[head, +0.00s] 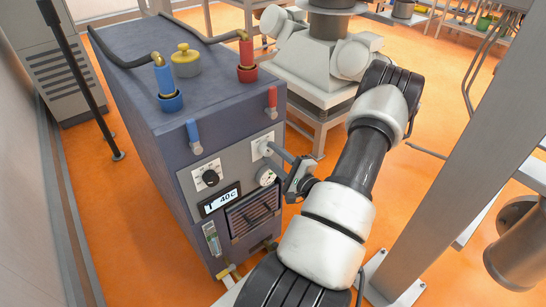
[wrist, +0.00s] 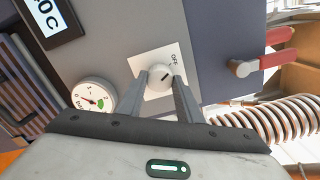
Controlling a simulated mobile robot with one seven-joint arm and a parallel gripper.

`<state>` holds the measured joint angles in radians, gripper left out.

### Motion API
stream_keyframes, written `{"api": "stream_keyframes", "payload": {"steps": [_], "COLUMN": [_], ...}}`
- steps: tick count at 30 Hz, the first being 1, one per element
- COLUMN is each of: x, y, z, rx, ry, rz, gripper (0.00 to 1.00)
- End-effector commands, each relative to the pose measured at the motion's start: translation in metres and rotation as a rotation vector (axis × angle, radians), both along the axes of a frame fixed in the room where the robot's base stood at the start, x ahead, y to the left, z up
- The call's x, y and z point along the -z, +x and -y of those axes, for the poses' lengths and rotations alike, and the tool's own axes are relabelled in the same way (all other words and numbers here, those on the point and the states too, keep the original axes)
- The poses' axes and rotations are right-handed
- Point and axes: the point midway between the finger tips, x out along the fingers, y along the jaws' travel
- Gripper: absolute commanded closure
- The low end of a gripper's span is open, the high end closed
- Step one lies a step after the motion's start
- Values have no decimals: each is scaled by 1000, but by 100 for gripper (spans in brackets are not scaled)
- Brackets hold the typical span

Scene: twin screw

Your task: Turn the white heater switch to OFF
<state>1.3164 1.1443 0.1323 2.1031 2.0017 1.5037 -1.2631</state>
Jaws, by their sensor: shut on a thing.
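The white heater switch (wrist: 158,73) is a round knob on a white plate marked OFF, on the grey panel of the heater unit. A short dark mark shows on the knob, slanting up to the right; I cannot tell for sure which setting it points at. My gripper (wrist: 160,82) has one finger on each side of the knob and is shut on it. The heater unit (head: 160,95) is a blue-grey box.
Left of the switch are a black dial (head: 209,178) and a display (head: 221,200) reading 40C. A round gauge (wrist: 94,97) sits just beside my fingers. A red-handled valve (wrist: 262,66) juts out on the other side. A grey post (head: 450,150) stands right of my arm.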

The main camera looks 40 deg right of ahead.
Motion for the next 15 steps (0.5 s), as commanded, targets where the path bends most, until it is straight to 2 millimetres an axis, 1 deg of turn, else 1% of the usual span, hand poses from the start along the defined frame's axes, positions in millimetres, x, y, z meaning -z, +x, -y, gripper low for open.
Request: {"api": "stream_keyframes", "payload": {"steps": [12, 13, 15], "x": [1, 1, 1], "y": [-1, -1, -1], "z": [1, 1, 1], "rx": [2, 2, 2], "ry": [-10, -10, -9], "rz": [-4, -4, -3], "gripper": [90, 66, 54]}}
